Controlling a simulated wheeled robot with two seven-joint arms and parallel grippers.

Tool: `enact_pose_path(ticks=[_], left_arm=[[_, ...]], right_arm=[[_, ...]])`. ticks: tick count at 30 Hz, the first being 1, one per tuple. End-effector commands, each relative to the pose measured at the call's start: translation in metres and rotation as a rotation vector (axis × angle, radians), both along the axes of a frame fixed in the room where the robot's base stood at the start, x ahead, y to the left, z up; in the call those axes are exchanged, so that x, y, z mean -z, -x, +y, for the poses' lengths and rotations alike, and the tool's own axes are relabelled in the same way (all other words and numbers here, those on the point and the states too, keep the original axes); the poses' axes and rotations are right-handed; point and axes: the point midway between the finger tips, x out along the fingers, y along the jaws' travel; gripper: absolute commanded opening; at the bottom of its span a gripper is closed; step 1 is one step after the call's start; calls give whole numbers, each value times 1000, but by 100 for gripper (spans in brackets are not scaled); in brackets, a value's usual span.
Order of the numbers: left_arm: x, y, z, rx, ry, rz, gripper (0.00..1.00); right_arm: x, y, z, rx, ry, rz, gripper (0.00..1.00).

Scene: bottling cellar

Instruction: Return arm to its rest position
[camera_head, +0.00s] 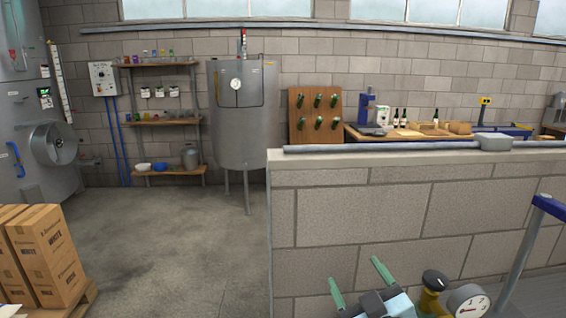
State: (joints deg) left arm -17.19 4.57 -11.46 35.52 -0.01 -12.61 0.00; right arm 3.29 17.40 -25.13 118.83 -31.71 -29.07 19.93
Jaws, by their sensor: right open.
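My right gripper (357,276) shows at the bottom of the head view, right of the middle. Its two green fingers stand apart and nothing is between them. It is in front of the grey block wall (380,220), and the gap between gripper and wall cannot be judged. The rest of my right arm is mostly cut off by the lower edge. My left gripper does not show.
A pressure gauge (467,301) and a black knob (434,280) on a brass fitting are close to the right of my gripper. A blue-topped rail (549,206) stands at the far right. Stacked cartons (45,255) sit at lower left. The floor (170,240) between is clear.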

Motion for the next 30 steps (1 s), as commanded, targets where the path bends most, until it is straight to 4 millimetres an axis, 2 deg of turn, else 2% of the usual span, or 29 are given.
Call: enact_pose_path(ticks=[1, 3, 6, 9, 15, 22, 30], left_arm=[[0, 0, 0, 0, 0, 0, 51], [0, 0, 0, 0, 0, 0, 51], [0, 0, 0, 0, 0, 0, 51], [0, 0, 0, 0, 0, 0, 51], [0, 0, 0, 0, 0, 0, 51], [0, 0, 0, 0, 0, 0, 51], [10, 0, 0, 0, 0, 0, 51]], right_arm=[[26, 16, -15, 67, -38, 119, 74], [61, 40, -35, 153, -75, 293, 74], [107, 84, -56, 241, -108, 543, 74], [140, 129, -68, 290, -124, 751, 74], [177, 206, -77, 322, -133, 1062, 74], [193, 285, -79, 309, -131, 1346, 74], [266, 270, -77, 311, -120, 1369, 74]])
